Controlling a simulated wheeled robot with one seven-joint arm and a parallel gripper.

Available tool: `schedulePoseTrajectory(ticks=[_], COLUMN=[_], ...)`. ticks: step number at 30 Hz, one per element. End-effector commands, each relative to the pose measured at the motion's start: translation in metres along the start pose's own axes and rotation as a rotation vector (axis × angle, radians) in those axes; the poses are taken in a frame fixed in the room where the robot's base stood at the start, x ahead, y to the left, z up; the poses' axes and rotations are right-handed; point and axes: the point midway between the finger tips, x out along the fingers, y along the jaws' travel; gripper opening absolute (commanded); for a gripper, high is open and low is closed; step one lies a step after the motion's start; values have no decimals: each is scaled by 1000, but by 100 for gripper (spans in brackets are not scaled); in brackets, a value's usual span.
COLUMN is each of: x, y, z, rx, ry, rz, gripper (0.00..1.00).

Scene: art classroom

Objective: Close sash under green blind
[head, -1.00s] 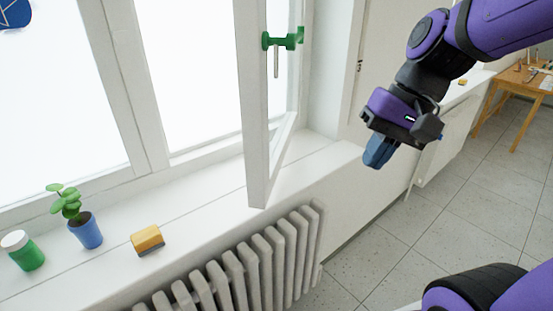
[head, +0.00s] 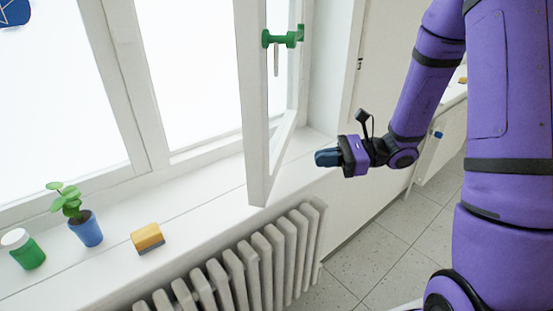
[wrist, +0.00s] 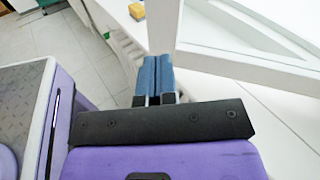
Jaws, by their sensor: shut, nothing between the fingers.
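The white sash (head: 254,120) stands swung open into the room, hinged on its right side, with a green handle (head: 283,38) on its frame. The sash's lower part also fills the upper right of the wrist view (wrist: 245,75). My gripper (head: 320,158) is to the right of the sash, above the sill, pointing left towards it. Its blue fingers (wrist: 157,78) are together and empty. They appear apart from the sash. No green blind shows in these views.
On the sill (head: 190,212) stand a green jar (head: 27,253), a plant in a blue pot (head: 86,230) and a yellow sponge-like block (head: 147,238). A radiator (head: 240,265) is below. Tiled floor (head: 385,240) lies to the right.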

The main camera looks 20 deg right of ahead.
Motion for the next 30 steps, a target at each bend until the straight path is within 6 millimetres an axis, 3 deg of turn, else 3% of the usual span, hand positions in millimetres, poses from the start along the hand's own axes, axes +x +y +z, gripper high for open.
schedulePoseTrajectory(ticks=[1,6,14,20,30], x=[-3,-14,-16,9,70], y=[-7,-24,-34,-40,-57], z=[-14,-46,-62,-60,-56], rx=[49,152,196,195,194], ry=[-21,-70,-92,-92,-92], rz=[-52,-197,-270,-267,-264], gripper=[0,0,0,0,0])
